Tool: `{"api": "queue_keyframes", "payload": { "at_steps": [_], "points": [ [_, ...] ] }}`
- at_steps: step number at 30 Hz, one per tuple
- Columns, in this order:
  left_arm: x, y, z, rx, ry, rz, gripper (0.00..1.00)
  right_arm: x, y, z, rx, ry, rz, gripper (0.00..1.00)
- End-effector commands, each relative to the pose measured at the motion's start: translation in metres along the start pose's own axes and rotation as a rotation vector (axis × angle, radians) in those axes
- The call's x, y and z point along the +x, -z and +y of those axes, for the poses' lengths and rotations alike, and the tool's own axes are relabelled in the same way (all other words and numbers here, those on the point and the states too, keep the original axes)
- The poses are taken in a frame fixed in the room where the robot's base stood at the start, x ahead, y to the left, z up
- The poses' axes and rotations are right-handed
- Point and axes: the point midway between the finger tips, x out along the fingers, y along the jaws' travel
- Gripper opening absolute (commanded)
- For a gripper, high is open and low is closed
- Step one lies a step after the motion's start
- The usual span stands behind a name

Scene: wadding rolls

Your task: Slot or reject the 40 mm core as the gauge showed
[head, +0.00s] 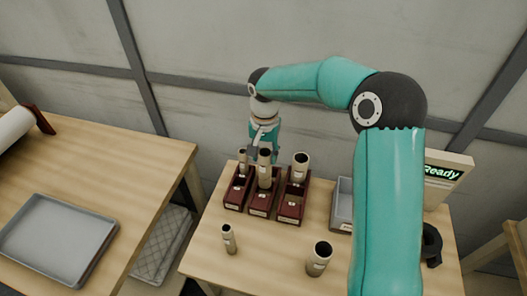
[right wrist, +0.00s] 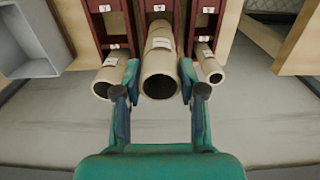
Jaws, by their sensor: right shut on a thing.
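My right gripper (head: 263,148) is over the middle of three dark red slot blocks. Its fingers are shut on a beige cardboard core (head: 265,176), which also shows between the fingertips in the right wrist view (right wrist: 160,57). That core is upright at the middle block (head: 257,212); I cannot tell whether it is fully seated. A narrower core (head: 242,169) stands in the left block (head: 233,206) and a wider core (head: 299,172) in the right block (head: 289,219). No readable size mark shows on the held core. My left gripper is not in view.
A small core (head: 229,239) and a wider core (head: 318,260) stand loose at the table's front. A grey bin (head: 342,203) is right of the blocks, partly behind my arm. A display (head: 443,172) reads "Ready". A grey tray (head: 56,240) lies on the left table.

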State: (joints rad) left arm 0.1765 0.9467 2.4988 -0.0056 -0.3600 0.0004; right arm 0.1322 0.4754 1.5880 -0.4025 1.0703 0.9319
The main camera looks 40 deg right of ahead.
Motion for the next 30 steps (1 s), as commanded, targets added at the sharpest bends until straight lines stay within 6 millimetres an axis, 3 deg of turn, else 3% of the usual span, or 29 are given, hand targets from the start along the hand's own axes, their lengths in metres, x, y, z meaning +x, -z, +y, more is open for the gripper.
{"api": "queue_keyframes", "payload": {
  "at_steps": [18,30],
  "points": [
    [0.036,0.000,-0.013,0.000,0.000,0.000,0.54,0.047,-0.001,-0.004,-0.007,0.000,0.000,0.21],
    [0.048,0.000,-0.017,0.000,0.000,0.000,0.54,0.062,-0.002,-0.006,-0.009,0.000,0.000,0.21]
  ]
}}
